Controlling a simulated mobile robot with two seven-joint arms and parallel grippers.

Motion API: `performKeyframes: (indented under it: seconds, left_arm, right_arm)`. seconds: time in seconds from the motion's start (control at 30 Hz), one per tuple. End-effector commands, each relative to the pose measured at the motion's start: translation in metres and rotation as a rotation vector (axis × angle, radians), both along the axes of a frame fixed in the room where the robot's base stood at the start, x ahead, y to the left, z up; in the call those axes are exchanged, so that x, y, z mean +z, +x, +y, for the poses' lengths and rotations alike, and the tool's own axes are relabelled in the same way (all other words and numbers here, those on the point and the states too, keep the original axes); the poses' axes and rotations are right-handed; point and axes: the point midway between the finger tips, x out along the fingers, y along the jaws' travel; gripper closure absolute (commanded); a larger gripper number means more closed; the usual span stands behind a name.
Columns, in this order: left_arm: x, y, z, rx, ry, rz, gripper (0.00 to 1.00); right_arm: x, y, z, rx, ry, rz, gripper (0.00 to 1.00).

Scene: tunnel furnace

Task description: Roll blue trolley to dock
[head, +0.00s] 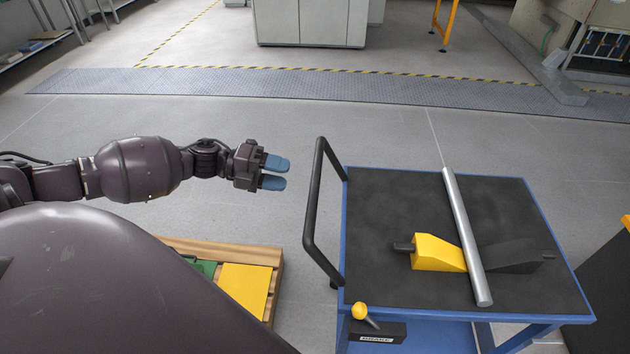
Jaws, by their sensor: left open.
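The blue trolley (357,240) stands at the right of the head view, with a black top and a black push handle (314,200) on its left side. A silver bar (464,230), a yellow wedge (436,253) and a dark wedge (508,258) lie on its top. A brake lever with a yellow knob (359,311) sits at its near left corner, above a label. My left gripper (276,174) is open and empty, left of the handle and apart from it. My right gripper is not in view. I cannot make out the dock.
A wooden pallet (228,249) with yellow and green pieces lies on the floor left of the trolley. A metal floor strip (250,83) edged with yellow-black tape crosses behind. A grey cabinet (310,22) stands beyond. Floor between is clear.

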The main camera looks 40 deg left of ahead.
Motion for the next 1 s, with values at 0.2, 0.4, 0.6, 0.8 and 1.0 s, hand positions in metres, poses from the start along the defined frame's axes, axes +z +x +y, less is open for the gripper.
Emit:
performKeyframes:
  seconds: [0.2, 0.4, 0.6, 0.8, 1.0]
  left_arm:
    - [-0.008, 0.020, -0.034, -0.002, -0.003, -0.001, 0.52]
    - [-0.013, 0.035, -0.057, 0.000, -0.002, -0.001, 0.52]
    - [-0.016, 0.042, -0.069, 0.000, -0.003, 0.001, 0.52]
    - [-0.017, 0.044, -0.072, 0.001, -0.002, 0.001, 0.52]
    - [-0.016, 0.044, -0.071, 0.001, -0.002, 0.001, 0.61]
  right_arm:
    - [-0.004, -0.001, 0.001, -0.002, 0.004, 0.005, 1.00]
    - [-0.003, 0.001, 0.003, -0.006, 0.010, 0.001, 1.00]
    - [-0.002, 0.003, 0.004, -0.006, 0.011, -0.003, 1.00]
    - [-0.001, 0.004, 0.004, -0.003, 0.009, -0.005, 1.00]
    - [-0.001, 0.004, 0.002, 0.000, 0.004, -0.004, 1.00]
